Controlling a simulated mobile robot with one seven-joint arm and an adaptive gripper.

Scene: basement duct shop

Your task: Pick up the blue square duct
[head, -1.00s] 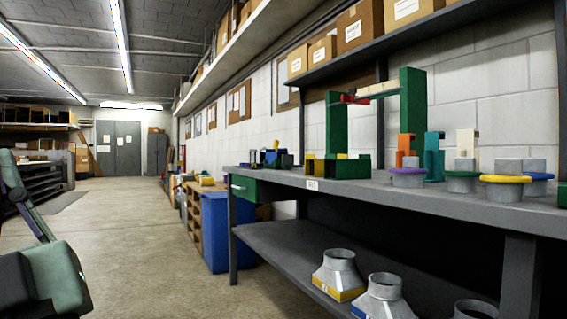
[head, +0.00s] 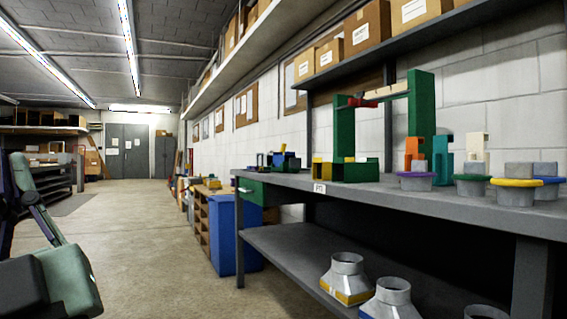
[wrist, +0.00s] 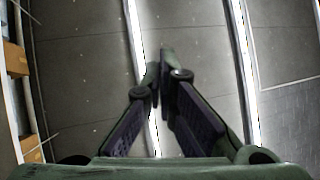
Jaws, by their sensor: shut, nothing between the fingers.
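On the bench's lower shelf in the head view stands a grey square-to-round duct with a blue band at its square base (head: 388,300). The picture's bottom edge cuts it off. A similar duct with a yellow band (head: 346,280) stands to its left. A small blue piece (head: 287,161) lies on the bench top at the far left; I cannot tell its exact shape. My gripper (wrist: 161,75) shows in the wrist view with its fingers together and empty, pointing at the ceiling, away from the ducts. The head view shows part of my arm at the left edge.
The grey workbench (head: 470,207) runs along the right wall. On it stand a green arch (head: 421,115) and several coloured collars, among them a yellow-rimmed one (head: 515,182). A blue bin (head: 236,235) stands at its far end. The concrete floor (head: 160,240) to the left is clear.

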